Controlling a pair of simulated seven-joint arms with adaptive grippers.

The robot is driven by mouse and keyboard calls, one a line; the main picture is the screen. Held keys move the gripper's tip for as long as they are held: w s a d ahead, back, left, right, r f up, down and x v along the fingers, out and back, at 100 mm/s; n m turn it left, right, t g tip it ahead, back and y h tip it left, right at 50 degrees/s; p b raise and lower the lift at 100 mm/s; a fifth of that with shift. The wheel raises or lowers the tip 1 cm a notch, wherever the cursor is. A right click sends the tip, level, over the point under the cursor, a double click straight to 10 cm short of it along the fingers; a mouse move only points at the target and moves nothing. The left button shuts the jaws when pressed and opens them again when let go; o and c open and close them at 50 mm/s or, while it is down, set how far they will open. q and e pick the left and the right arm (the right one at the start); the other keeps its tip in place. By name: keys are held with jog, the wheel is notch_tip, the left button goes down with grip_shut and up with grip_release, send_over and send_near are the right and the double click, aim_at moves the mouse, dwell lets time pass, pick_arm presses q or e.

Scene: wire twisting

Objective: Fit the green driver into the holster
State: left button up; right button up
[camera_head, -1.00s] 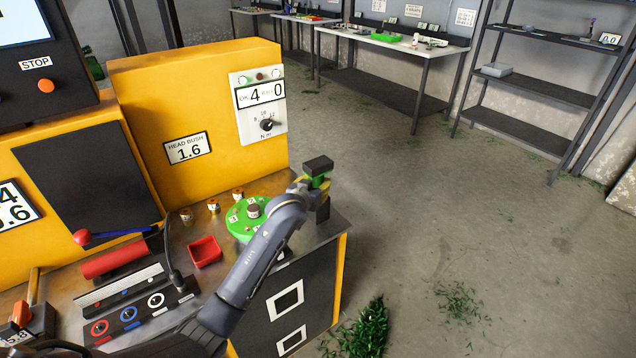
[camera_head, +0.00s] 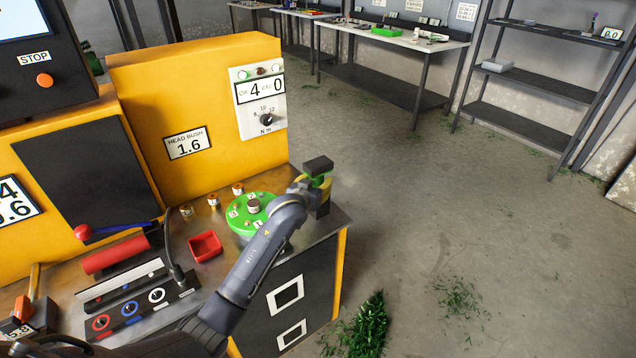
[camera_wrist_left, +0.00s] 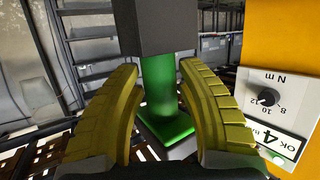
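The green driver shows in the left wrist view as a green shaft (camera_wrist_left: 160,85) with a dark block at one end and a green flared foot at the other. My left gripper (camera_wrist_left: 160,75) has its yellow fingers on both sides of the shaft, and they appear closed on it. In the head view, the left gripper (camera_head: 322,187) is by the bench's far right corner, with green and black parts of the driver (camera_head: 318,165) above the fingers. The arm and fingers hide part of the driver. I cannot make out the holster. My right gripper is not in view.
A green round turntable (camera_head: 238,216) and a red tray (camera_head: 205,247) are on the bench left of the arm. A yellow machine with a torque panel (camera_head: 258,102) stands behind. Open floor lies to the right, with tables and a shelf (camera_head: 540,85) beyond.

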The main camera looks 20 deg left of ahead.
pick_arm(q)
jog(key=o, duration=0.4)
jog(key=shift+c, duration=0.2)
jog(key=shift+f, duration=0.15)
jog(key=v, duration=1.2)
